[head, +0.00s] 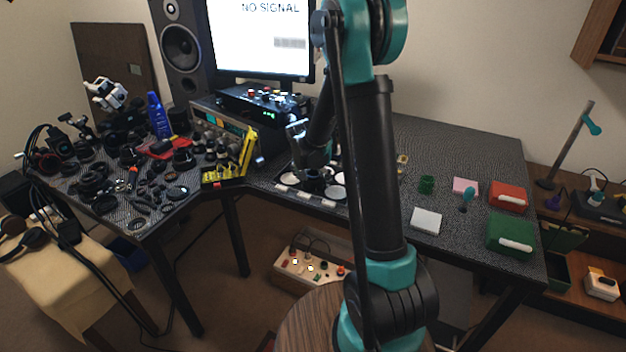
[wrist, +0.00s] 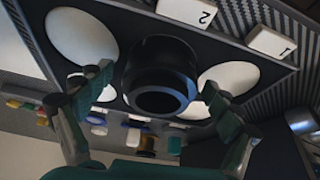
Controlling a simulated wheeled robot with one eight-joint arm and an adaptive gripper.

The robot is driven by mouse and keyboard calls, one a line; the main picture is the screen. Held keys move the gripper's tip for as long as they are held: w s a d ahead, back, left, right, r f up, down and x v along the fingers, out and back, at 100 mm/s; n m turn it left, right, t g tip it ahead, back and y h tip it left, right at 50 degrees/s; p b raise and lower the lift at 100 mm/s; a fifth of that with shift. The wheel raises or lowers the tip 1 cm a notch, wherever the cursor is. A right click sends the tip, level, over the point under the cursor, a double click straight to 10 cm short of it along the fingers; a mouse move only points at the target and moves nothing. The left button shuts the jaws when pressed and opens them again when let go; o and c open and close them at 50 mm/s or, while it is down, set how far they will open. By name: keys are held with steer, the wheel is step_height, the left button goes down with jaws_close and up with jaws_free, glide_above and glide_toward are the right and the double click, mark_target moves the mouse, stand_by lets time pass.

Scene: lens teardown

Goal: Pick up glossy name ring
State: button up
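A black, slightly shiny cylindrical piece with a round dark opening (wrist: 160,62) shows in the middle of the wrist view; it may be the name ring, but no lettering is readable. It is on or over a dark tray (wrist: 225,45) with round white pads. My gripper (wrist: 158,88) is open, with one finger on each side of the black piece and visible gaps between. In the head view my gripper is low over the tray, partly hidden by my arm, and the black piece there is too small to make out.
White number tags, including the "2" tag (wrist: 187,11) and "1" tag (wrist: 271,41), line the tray edge. A yellow holder (head: 226,174) stands left of the tray. A green cup (head: 427,184), white block (head: 426,221) and red box (head: 508,197) are to the right.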

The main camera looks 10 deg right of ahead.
steer(key=c, duration=1.1)
steer(key=shift+r, duration=0.1)
